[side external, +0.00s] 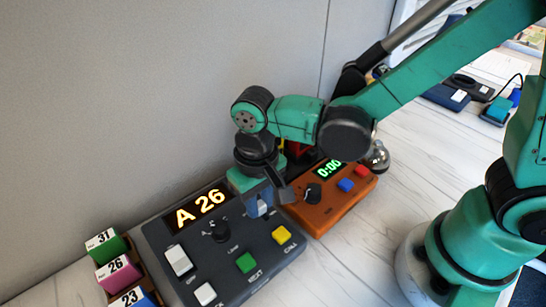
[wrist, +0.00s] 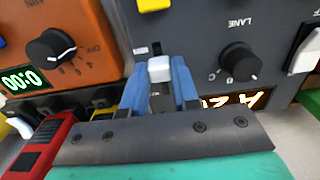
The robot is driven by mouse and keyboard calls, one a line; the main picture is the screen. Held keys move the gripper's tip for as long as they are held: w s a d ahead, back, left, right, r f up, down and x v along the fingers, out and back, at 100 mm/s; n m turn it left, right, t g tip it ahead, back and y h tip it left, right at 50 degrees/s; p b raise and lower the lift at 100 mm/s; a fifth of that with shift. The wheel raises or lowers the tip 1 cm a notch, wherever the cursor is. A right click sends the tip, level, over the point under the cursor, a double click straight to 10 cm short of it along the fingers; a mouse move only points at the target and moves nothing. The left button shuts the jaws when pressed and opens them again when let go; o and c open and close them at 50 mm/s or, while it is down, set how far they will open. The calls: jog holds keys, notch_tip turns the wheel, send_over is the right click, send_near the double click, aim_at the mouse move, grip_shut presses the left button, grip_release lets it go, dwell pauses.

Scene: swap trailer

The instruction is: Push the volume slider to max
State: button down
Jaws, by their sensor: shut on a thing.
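The volume slider has a white cap (wrist: 159,69) on the dark grey control panel (wrist: 215,30). In the wrist view the cap sits between the blue fingers of my gripper (side external: 261,207), and they are shut on it. A dark slot shows just above the cap in that view; the part below is largely hidden by the fingers. In the side view my gripper is low over the panel's far right corner, pointing down, and it mostly covers the slider. The slider's label and end marks cannot be read.
The panel has an "A 26" display (side external: 200,209), a LANE knob (side external: 220,233), a white rocker switch (side external: 178,262), and green (side external: 247,263) and yellow (side external: 282,235) buttons. An orange timer (side external: 332,205) stands close on the right. Numbered blocks (side external: 118,270) stand left. A wall rises behind.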

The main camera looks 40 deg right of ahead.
dwell(0.3)
jog(key=shift+w, duration=1.65)
jog(key=c, duration=0.6)
grip_release()
jog(key=shift+c, duration=0.2)
jog(key=shift+r, duration=2.85)
